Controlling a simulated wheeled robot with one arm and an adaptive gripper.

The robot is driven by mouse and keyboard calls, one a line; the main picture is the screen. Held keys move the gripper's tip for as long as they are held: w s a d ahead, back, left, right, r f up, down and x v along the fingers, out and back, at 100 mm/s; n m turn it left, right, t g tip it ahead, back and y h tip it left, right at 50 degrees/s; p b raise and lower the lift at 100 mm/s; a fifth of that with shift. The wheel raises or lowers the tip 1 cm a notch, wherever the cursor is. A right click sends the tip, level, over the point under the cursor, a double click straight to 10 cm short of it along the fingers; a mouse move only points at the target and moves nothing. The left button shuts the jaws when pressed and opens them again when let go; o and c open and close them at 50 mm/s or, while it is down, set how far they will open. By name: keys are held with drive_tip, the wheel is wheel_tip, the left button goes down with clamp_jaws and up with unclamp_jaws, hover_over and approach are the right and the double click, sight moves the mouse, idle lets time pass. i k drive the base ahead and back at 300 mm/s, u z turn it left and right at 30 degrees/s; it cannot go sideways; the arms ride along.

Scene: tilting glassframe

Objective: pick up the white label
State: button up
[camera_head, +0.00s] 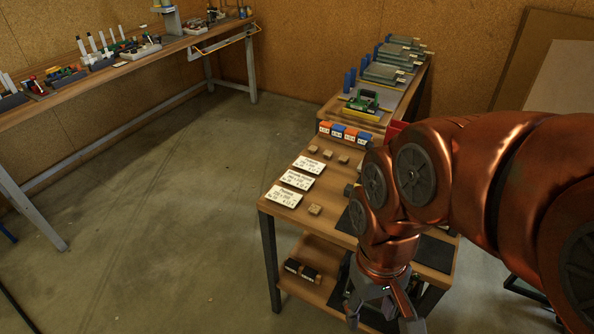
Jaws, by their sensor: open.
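Three white labels with dark print lie flat in a slanting row near the left edge of the wooden workbench (265,205). The nearest label (284,196) is close to the front left corner. The middle label (297,180) and the farthest label (309,165) lie behind it. Which one the task means cannot be told. My gripper (383,317) is open at the bottom of the view, right of and nearer than the labels, apart from them. Its fingertips are partly cut off by the lower frame edge. My copper-coloured arm hides the right part of the bench.
Small wooden blocks (315,209) lie beside the labels. Orange and blue boxes (337,130) stand behind them, then a green device (365,100). Dark items (302,270) lie on the lower shelf. Another bench (150,60) runs along the left wall. The floor between is clear.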

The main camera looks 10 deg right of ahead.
sight(290, 199)
drive_tip(key=u, duration=0.05)
drive_tip(key=k, duration=0.3)
drive_tip(key=u, duration=0.95)
drive_tip(key=i, duration=0.75)
